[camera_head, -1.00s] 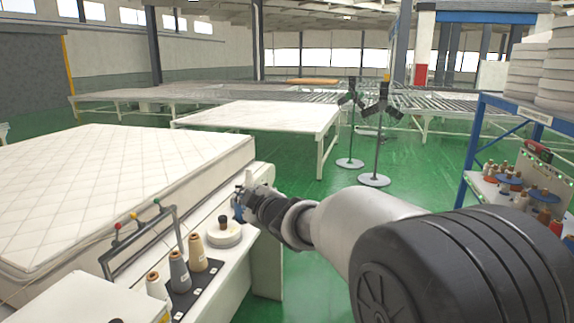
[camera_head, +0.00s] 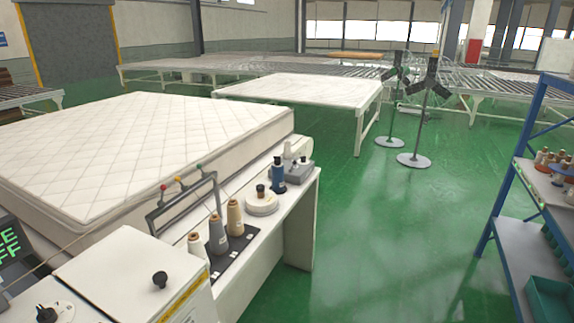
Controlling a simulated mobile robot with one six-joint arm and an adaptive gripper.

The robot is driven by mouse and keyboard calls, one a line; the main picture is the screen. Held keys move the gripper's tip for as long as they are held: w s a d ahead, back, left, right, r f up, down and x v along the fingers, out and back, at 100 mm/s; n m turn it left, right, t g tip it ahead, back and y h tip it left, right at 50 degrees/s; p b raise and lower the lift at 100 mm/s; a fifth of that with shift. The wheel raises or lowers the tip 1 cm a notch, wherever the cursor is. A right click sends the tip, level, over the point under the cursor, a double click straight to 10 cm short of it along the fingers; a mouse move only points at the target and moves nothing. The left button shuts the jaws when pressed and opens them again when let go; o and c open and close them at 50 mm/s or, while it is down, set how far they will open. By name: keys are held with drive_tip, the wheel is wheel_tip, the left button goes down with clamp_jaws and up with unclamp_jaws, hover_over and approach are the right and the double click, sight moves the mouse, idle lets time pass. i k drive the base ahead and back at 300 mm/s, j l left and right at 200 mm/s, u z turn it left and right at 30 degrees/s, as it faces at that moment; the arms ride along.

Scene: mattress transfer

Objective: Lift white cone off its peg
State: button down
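A white cone (camera_head: 196,246) stands upright at the near left end of a dark peg strip (camera_head: 232,255) on the white machine table. A grey cone (camera_head: 218,235) and a tan cone (camera_head: 235,218) stand behind it in the same row. The white cone's lower part is partly hidden by the machine housing in front. My gripper and arm are not in this view.
A blue spool (camera_head: 278,175) and a round white disc (camera_head: 261,203) stand farther along the table. A bent rail with coloured knobs (camera_head: 180,196) rises beside the cones. A blue shelf (camera_head: 490,235) stands right; green floor (camera_head: 390,240) between is clear.

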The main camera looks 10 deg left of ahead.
sight(196, 246)
drive_tip(key=i+u, duration=0.1)
drive_tip(key=u, duration=0.4)
drive_tip(key=i+u, duration=0.15)
drive_tip(key=u, duration=0.3)
drive_tip(key=i+l+u, duration=0.1)
drive_tip(key=u, duration=0.4)
drive_tip(key=i, duration=0.55)
drive_tip(key=i+l+u, duration=0.15)
drive_tip(key=i+l, duration=0.15)
drive_tip(key=i+l+u, duration=0.15)
drive_tip(key=i+l, duration=0.15)
drive_tip(key=l, duration=0.15)
drive_tip(key=i+l+u, duration=0.15)
drive_tip(key=l, duration=0.3)
drive_tip(key=i, duration=0.1)
